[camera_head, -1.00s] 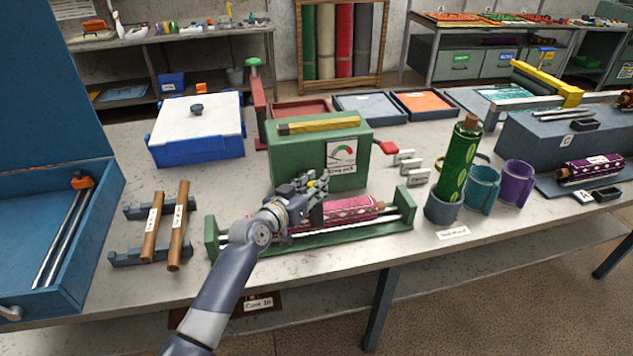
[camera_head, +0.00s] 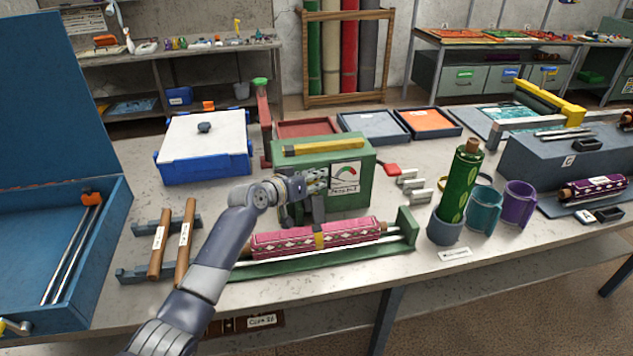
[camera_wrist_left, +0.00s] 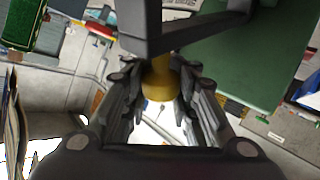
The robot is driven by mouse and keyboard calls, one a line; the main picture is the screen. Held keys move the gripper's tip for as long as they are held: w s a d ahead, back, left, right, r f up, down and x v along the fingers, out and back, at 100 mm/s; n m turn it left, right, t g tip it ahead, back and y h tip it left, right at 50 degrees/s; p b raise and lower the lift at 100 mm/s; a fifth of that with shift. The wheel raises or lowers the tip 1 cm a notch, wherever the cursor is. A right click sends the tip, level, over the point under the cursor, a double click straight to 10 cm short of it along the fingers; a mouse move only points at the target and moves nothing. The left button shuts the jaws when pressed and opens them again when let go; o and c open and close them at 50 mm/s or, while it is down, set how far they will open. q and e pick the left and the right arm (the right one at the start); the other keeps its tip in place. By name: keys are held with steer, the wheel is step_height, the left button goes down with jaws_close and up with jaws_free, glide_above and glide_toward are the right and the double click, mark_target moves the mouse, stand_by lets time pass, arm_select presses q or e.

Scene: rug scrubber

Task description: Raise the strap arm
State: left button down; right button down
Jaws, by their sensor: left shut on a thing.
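The green box (camera_head: 352,200) with a dial on its front stands on the bench. In the head view a dark grey arm piece (camera_head: 318,207) shows in front of it, below my left gripper (camera_head: 318,181); I take it for the strap arm. In the wrist view a dark grey bar (camera_wrist_left: 185,38) crosses above the fingers. My left gripper (camera_wrist_left: 160,92) is shut on a yellow grip (camera_wrist_left: 158,82) by this bar. The fingers hide part of the grip. A pink patterned roll (camera_head: 285,243) with a yellow band lies in the green cradle (camera_head: 404,232) below. My right gripper is out of view.
A green bottle-like roll (camera_head: 460,190) stands in a grey cup to the right, with teal and purple cups beside it. Two wooden rods (camera_head: 160,240) on grey rests lie to the left, near an open blue case (camera_head: 110,235). A blue white-lidded box (camera_head: 203,150) stands behind.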

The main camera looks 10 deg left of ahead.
arm_select(q)
steer(key=shift+w+a+r, duration=0.15)
steer(key=shift+a+r, duration=0.1)
steer(key=shift+a, duration=0.05)
steer(key=c, duration=1.3)
jaws_free()
steer(key=shift+a, duration=0.1)
steer(key=shift+s+a, duration=0.15)
steer(key=shift+s, duration=0.15)
steer(key=shift+d, duration=0.2)
steer(key=v, duration=1.2)
steer(key=shift+a, duration=0.1)
